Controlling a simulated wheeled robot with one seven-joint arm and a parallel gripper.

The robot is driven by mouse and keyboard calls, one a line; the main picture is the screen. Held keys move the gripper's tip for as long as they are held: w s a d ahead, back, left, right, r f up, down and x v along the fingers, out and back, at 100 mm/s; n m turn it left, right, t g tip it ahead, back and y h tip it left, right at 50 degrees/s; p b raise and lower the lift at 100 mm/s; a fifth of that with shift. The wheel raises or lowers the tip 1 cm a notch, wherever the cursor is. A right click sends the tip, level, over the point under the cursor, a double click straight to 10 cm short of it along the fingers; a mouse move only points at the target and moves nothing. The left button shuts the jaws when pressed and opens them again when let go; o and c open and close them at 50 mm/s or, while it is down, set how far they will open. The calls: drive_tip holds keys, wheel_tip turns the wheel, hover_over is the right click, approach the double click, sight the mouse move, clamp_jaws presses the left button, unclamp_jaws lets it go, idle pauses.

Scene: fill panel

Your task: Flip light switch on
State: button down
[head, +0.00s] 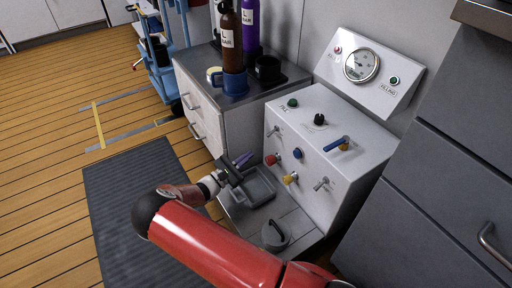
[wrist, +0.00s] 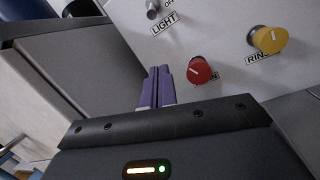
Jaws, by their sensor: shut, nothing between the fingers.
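The light switch (wrist: 152,12) is a small silver knob-like toggle above a "LIGHT" label at the top edge of the wrist view. An "OFF" mark shows beside it, but its lever position is unclear. In the head view a small silver toggle (head: 275,132) sits at the upper left of the white panel's front face (head: 335,190). My gripper (head: 245,159) is left of the panel, with purple fingers. In the wrist view its fingers (wrist: 157,72) are shut together and empty, below the light switch and left of the red knob (wrist: 199,71). They appear apart from both.
A yellow knob (wrist: 268,40) labelled partly "RIN" sits right of the red one. Blue, black and green controls and a blue lever (head: 337,144) are also on the panel. A grey tray (head: 262,189) lies below my gripper. Bottles and a blue mug (head: 234,83) stand on the cabinet behind.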

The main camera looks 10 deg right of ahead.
sight(271, 133)
drive_tip(key=x, duration=0.8)
drive_tip(key=shift+w+d, duration=0.1)
drive_tip(key=shift+d, duration=0.15)
drive_tip(key=shift+s+a+r, duration=0.1)
drive_tip(key=shift+s+r, duration=0.35)
drive_tip(key=shift+r, duration=0.4)
drive_tip(key=shift+s+a+r, duration=0.1)
drive_tip(key=shift+s+r, duration=0.3)
drive_tip(key=shift+r, duration=0.5)
drive_tip(key=shift+r, duration=0.15)
drive_tip(key=shift+a+y+p, duration=0.1)
drive_tip(key=shift+y+p, duration=0.2)
drive_tip(key=shift+p, duration=0.1)
